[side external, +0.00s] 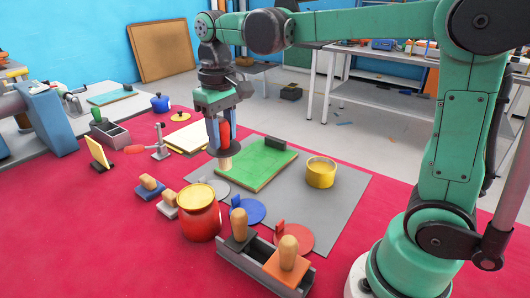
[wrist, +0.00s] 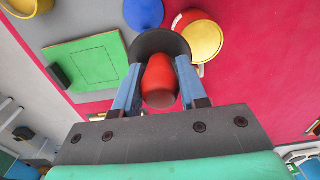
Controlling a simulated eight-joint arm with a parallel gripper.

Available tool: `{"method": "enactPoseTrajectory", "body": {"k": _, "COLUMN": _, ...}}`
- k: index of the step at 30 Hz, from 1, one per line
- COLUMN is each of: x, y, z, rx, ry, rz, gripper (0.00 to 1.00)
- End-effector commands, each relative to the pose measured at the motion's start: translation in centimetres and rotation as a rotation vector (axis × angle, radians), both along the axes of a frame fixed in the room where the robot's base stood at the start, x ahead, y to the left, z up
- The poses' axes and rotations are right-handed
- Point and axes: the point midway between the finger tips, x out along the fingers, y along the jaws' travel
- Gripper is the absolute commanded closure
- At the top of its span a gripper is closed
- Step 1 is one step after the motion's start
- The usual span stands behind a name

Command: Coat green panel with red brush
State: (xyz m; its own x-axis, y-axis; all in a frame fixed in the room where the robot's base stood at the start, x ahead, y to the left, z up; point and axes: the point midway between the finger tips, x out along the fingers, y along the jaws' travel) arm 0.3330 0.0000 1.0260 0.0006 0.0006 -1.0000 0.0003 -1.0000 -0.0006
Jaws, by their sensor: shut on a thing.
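The green panel (side external: 268,160) lies flat on a grey mat, with a dark block at its far edge; the wrist view also shows it (wrist: 85,62), with a thin rectangle outline on its face. My gripper (side external: 221,135) is shut on the red handle of the red brush (side external: 225,132), which points down. Its pale tip shows below a dark round guard, just left of the panel in the side view. In the wrist view, the red brush (wrist: 160,80) sits between the blue fingers, and the guard hides its tip. I cannot tell its height over the mat.
A red pot with a yellow rim (side external: 200,215) stands in front of my gripper. A yellow tin (side external: 320,174) stands right of the panel. Blue and red discs (side external: 249,212) lie on the mat's front. A rack holds wooden-handled tools (side external: 288,262). The grey mat (side external: 338,205) has free room.

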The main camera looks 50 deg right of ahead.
Motion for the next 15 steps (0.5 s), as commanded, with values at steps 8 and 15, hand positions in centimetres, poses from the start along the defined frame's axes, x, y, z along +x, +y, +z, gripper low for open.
{"method": "enactPoseTrajectory", "body": {"k": 8, "x": 0.0, "y": -0.2, "z": 0.0, "rx": 0.0, "ry": 0.0, "rz": -0.007, "gripper": 1.0}}
{"method": "enactPoseTrajectory", "body": {"k": 15, "x": -1.1, "y": -6.8, "z": -0.5, "rx": 0.0, "ry": 0.0, "rz": -0.213, "gripper": 1.0}}
